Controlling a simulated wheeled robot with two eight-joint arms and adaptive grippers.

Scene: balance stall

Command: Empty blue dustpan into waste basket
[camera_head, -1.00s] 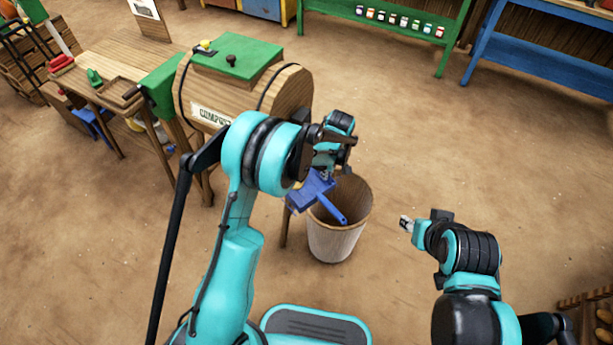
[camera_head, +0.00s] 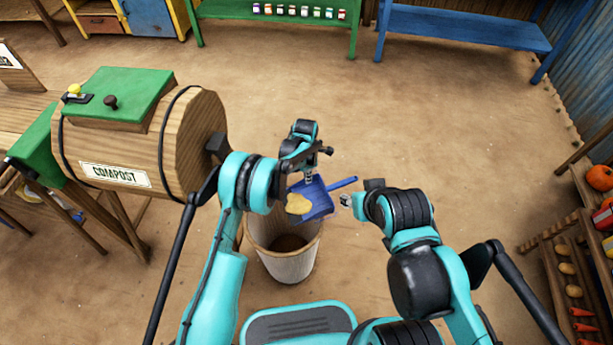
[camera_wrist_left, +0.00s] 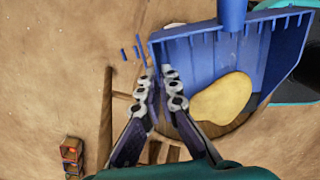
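The blue dustpan (camera_head: 318,198) is in the air above the back right of the waste basket (camera_head: 287,265), its handle pointing right. A yellow lump (camera_head: 297,204) lies in it near its open edge, and shows in the left wrist view (camera_wrist_left: 222,99). My left gripper (camera_head: 309,178) is closed on the pan's side wall; in the left wrist view its fingers (camera_wrist_left: 158,88) straddle that wall. The basket is pale and round, its inside dark, partly seen below the pan. My right gripper (camera_head: 346,202) is close to the right of the pan, below the handle; its finger opening is too small to judge.
A wooden compost barrel (camera_head: 145,140) with a green lid stands left of the basket. A green bench (camera_head: 275,14) and a blue bench (camera_head: 465,28) are at the back. A produce rack (camera_head: 565,260) is at the right. The floor between is clear.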

